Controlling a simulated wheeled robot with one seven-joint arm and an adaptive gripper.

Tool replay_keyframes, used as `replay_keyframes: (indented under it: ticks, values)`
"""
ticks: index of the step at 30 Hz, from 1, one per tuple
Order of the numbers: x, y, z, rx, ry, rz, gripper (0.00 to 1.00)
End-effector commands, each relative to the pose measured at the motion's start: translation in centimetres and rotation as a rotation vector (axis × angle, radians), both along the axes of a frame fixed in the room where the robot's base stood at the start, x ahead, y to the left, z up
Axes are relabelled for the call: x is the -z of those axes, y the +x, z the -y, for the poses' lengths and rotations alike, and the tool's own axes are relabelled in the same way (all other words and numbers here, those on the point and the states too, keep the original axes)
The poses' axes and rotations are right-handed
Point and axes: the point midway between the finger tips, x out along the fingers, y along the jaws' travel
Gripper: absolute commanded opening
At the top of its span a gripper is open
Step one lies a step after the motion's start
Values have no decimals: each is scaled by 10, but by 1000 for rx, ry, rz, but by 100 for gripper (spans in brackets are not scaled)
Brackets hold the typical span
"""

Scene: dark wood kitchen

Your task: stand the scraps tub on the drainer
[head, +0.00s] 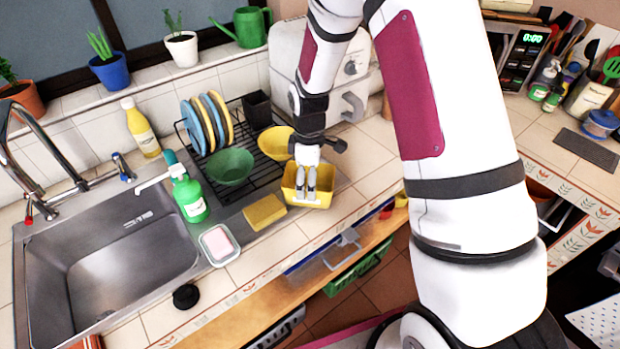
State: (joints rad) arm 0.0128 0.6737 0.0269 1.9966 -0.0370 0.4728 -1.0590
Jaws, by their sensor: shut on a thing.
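The scraps tub looks to be the yellow rectangular tub (326,199), upright with its open top facing up, at the front right corner of the drainer. The drainer is a black wire rack (262,179) on the counter right of the sink. My gripper (306,197) points down at the tub and is shut on it, with its fingers over the tub's opening. I cannot tell which wall is pinched, or whether the tub touches the surface below. The gripper and tub hide part of the drainer's right side.
The drainer holds plates (207,122), a green bowl (231,167), a yellow bowl (273,141) and a dark holder (257,106). A sponge (264,212), soap dish (219,245) and green bottle (189,198) stand near the sink (130,255). Bare counter (365,155) lies right of the tub.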

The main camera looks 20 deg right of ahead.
Motion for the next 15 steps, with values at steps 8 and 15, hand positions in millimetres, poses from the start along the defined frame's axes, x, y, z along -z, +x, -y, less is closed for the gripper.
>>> replay_keyframes:
  ticks: [8,15]
  values:
    - [4,1,0,0,0,2,51]
    - [7,0,0,0,0,1,93]
